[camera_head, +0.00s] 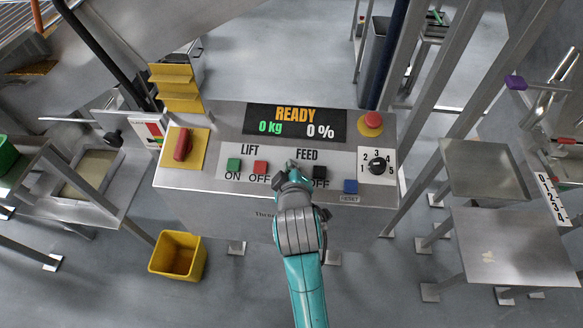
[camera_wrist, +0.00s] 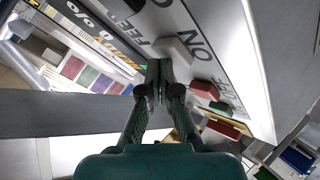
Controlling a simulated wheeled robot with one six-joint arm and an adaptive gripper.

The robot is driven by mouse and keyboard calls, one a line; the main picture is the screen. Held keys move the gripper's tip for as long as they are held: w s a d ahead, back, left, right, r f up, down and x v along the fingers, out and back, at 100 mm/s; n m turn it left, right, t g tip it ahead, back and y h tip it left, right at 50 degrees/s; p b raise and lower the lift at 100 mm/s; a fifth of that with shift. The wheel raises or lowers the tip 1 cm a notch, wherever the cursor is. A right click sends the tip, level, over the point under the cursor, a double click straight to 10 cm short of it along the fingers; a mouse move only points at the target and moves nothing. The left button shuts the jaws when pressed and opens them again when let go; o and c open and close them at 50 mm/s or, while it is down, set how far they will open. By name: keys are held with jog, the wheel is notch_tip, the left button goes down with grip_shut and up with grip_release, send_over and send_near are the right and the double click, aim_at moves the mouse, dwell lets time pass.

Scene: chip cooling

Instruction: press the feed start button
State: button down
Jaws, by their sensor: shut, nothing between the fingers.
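The grey control panel (camera_head: 225,188) has a FEED section with an ON and an OFF button. In the wrist view a pale grey-white button (camera_wrist: 178,50) sits beside the ON lettering, near the FEED label. In the head view my gripper (camera_head: 293,168) covers that spot; the black feed OFF button (camera_head: 319,172) shows just right of it. My gripper is shut and empty. In the wrist view its fingertips (camera_wrist: 160,72) are close to the pale button; I cannot tell whether they touch it.
Left of my gripper are the green lift ON button (camera_head: 234,164) and red lift OFF button (camera_head: 260,167). To the right are a blue reset button (camera_head: 351,186), a black dial (camera_head: 377,166) and a red emergency stop (camera_head: 373,119). The display (camera_head: 295,122) reads READY, 0 kg, 0 %.

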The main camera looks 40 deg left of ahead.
jog(key=shift+w+f, duration=0.1)
jog(key=shift+f, duration=0.15)
jog(key=shift+r, duration=0.2)
dwell(0.4)
jog(key=shift+s+d+r, duration=0.15)
jog(key=shift+s+r, duration=0.1)
jog(key=shift+r, duration=0.5)
jog(key=r, duration=0.1)
jog(key=s+r, duration=0.1)
jog(key=r, duration=0.2)
jog(key=shift+s+d+r, duration=0.15)
jog(key=shift+d+r, duration=0.2)
jog(key=shift+r, duration=0.05)
dwell(0.6)
